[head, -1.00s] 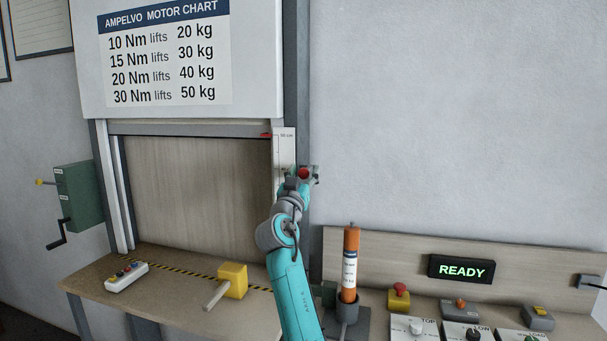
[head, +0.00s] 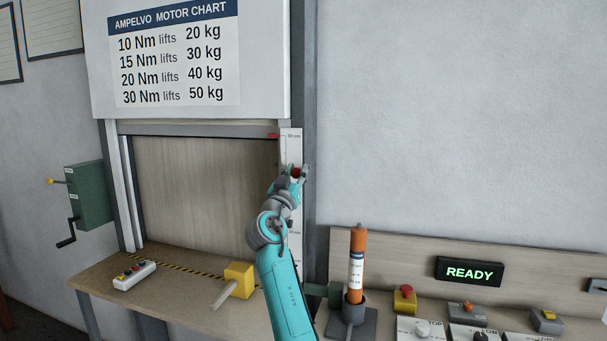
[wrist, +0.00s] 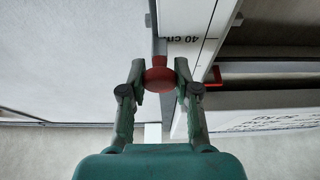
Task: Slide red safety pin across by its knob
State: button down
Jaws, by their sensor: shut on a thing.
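The safety pin's round red knob (head: 296,173) is at the right post of the shutter frame, in front of the white scale strip. In the wrist view the red knob (wrist: 159,77) sits between my two fingertips, with a grey rod or plate edge running up behind it. My gripper (head: 297,170) is shut on the knob, and in the wrist view my gripper (wrist: 160,74) has one finger on each side of it. The rest of the pin is hidden or too small to make out.
The white scale strip (head: 291,148) has a red marker (head: 273,136) near its top. Below stand a yellow block with a handle (head: 239,280), an orange cylinder (head: 356,262), and a bench with a READY display (head: 470,272). The wall at right is bare.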

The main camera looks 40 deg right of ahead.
jog(key=shift+w+a+r, duration=0.1)
jog(key=shift+a, duration=0.05)
jog(key=c, duration=0.8)
grip_release()
jog(key=shift+c, duration=0.2)
jog(key=v, duration=1.2)
jog(key=shift+w, duration=0.1)
